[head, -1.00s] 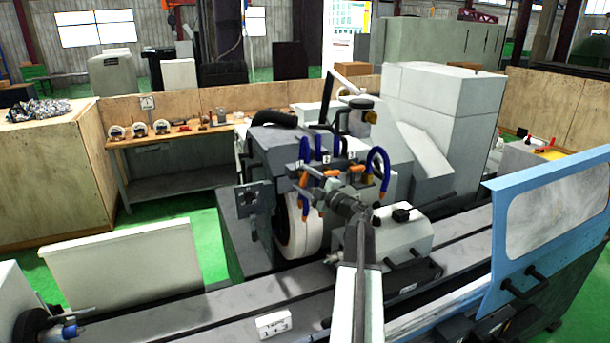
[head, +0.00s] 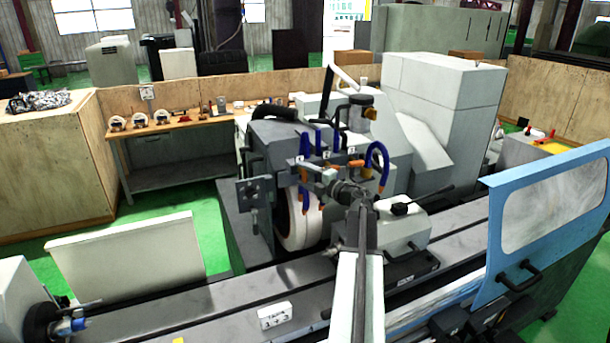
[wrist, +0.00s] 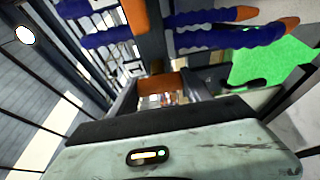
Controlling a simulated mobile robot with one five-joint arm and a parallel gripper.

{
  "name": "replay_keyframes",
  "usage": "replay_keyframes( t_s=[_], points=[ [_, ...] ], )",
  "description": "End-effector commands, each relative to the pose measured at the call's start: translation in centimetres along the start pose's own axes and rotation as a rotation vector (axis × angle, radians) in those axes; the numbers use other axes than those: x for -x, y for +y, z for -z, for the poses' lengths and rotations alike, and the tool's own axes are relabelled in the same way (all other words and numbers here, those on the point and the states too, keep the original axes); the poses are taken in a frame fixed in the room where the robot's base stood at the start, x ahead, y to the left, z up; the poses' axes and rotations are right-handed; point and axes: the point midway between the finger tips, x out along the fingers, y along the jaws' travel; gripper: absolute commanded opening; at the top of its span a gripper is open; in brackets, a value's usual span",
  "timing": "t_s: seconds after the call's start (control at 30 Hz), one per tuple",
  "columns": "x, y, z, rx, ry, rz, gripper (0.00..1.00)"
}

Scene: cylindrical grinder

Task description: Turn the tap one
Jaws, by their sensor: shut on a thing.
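My gripper (head: 316,175) reaches up to the dark tap block on the grinder's wheel head, below its small number plates. In the wrist view my gripper (wrist: 160,92) has its two dark fingers on either side of an orange tap handle (wrist: 163,84) and is shut on it. The handle is at the left part of the tap row in the head view, partly hidden by my gripper. I cannot read its number for certain. Blue hoses (wrist: 205,38) with orange tips pass above the fingers. Another blue hose (head: 379,158) loops to the right of my gripper.
The white grinding wheel (head: 296,224) is just below my gripper. A light grey machine unit (head: 407,228) stands on the table to the right. A blue guard door (head: 500,240) is at the right. A wooden bench (head: 170,128) with gauges stands behind.

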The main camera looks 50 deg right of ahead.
Motion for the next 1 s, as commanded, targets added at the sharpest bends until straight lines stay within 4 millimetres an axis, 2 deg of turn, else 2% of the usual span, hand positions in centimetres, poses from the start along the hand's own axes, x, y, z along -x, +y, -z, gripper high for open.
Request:
replay_keyframes(
  t_s=[0.23, 0.27, 0.3, 0.33, 0.67, 1.0],
  points=[
    [0.1, -0.2, 0.0, 0.006, 0.000, 0.005, 0.16],
    [0.1, -0.2, 0.0, 0.005, 0.000, 0.005, 0.65],
    [0.1, -0.2, 0.0, 0.005, 0.000, 0.004, 0.76],
    [0.1, -0.2, 0.0, 0.004, 0.000, 0.004, 0.78],
    [0.4, -0.1, 0.0, 0.002, 0.000, 0.002, 0.78],
    [6.5, -0.1, 0.1, 0.003, -0.002, 0.002, 0.78]
  ],
)
